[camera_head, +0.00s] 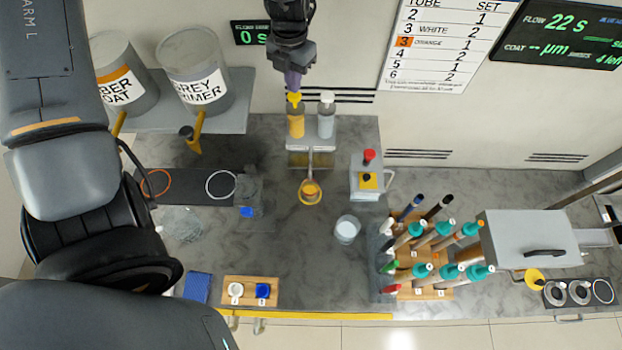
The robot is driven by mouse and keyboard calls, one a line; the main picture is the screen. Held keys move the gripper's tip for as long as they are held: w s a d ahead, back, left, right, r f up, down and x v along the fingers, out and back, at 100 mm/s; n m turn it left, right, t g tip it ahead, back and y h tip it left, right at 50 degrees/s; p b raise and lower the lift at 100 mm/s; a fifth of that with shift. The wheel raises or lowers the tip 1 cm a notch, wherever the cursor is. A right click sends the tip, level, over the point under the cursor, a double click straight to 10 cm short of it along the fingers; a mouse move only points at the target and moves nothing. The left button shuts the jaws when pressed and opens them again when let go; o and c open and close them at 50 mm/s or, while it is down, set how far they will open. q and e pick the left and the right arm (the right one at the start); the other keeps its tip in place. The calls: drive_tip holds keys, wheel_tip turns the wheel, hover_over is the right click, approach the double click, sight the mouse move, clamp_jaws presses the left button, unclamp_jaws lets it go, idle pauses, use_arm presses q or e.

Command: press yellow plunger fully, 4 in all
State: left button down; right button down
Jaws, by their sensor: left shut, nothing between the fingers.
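The yellow plunger (294,98) tops the bottle of orange liquid (296,125) on a small stand by the back wall. My left gripper (293,86) points down right over the plunger, with its fingers shut and empty. Its tips meet the plunger's top in the picture; I cannot tell whether they touch or how far the plunger is pressed. A white-topped bottle (326,116) of grey liquid stands to the right. Below the stand, a round yellow-rimmed cup (310,192) holds orange liquid. My right gripper is not in view.
A grey device with a red button (369,156) stands right of the cup, with a clear beaker (347,229) in front. Teal-banded rods (440,232) crowd a wooden rack farther right. Two labelled buckets (192,70) sit on a shelf at left. The counter's front middle is clear.

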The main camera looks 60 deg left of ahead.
use_arm(q)
drive_tip(key=shift+f, duration=0.3)
drive_tip(key=shift+f+b, duration=0.1)
drive_tip(key=shift+b, duration=0.2)
drive_tip(key=shift+f+b, duration=1)
drive_tip(key=shift+f, duration=0.55)
drive_tip(key=shift+r, duration=0.2)
drive_tip(key=shift+r+p, duration=0.6)
drive_tip(key=shift+p, duration=0.05)
drive_tip(key=shift+r+p, duration=0.9)
drive_tip(key=shift+r, duration=0.25)
